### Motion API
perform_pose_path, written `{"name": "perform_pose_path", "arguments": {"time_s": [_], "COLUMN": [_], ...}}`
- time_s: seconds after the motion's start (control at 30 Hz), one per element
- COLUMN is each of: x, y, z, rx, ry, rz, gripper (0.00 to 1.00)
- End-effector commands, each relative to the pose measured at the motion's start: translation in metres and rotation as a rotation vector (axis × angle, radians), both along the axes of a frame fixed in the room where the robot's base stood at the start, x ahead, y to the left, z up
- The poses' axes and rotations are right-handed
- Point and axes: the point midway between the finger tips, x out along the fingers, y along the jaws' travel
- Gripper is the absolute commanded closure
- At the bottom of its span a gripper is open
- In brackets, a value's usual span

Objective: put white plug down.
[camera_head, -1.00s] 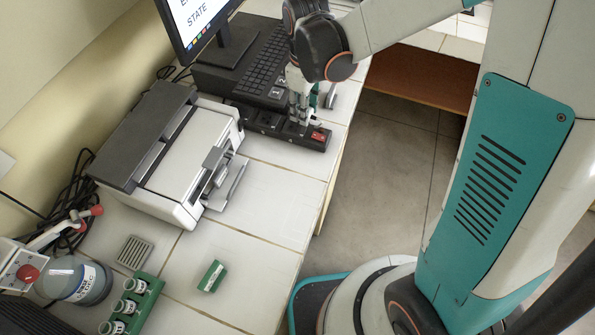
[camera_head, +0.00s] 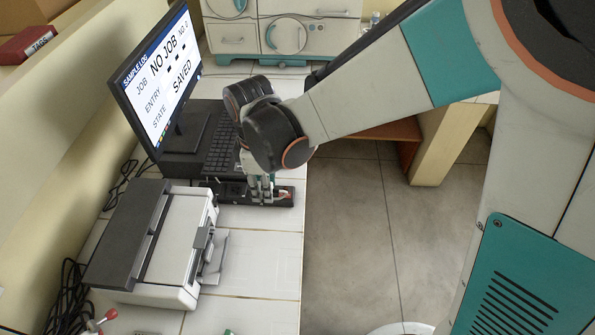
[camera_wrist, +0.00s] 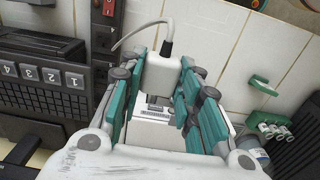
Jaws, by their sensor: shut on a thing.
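The white plug (camera_wrist: 162,76) is between the teal-sided fingers of my gripper (camera_wrist: 160,82) in the wrist view. A grey cord runs from its top and curves to the left. My gripper (camera_head: 262,190) is shut on it and points down over the power strip (camera_head: 228,190) in the head view. The plug itself is hard to make out there. The dark power strip (camera_wrist: 103,40) with its red switch (camera_wrist: 109,8) lies left of the plug in the wrist view. I cannot tell whether the plug touches anything below.
A keyboard (camera_head: 219,142) and a monitor (camera_head: 160,80) stand behind the strip. A grey-white printer-like device (camera_head: 170,245) is at left. A small green block (camera_wrist: 264,85) shows in the wrist view. White bench tiles (camera_head: 255,250) in front are clear.

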Motion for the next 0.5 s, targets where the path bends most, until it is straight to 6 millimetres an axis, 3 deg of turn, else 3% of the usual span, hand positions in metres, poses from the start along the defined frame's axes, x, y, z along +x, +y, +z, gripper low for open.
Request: {"name": "perform_pose_path", "arguments": {"time_s": [0.13, 0.5], "x": [-0.006, -0.004], "y": [0.003, 0.003], "z": [-0.018, -0.099], "rx": [0.0, 0.0], "ry": [0.0, 0.0], "rz": [0.021, 0.018], "gripper": [1.0, 1.0]}}
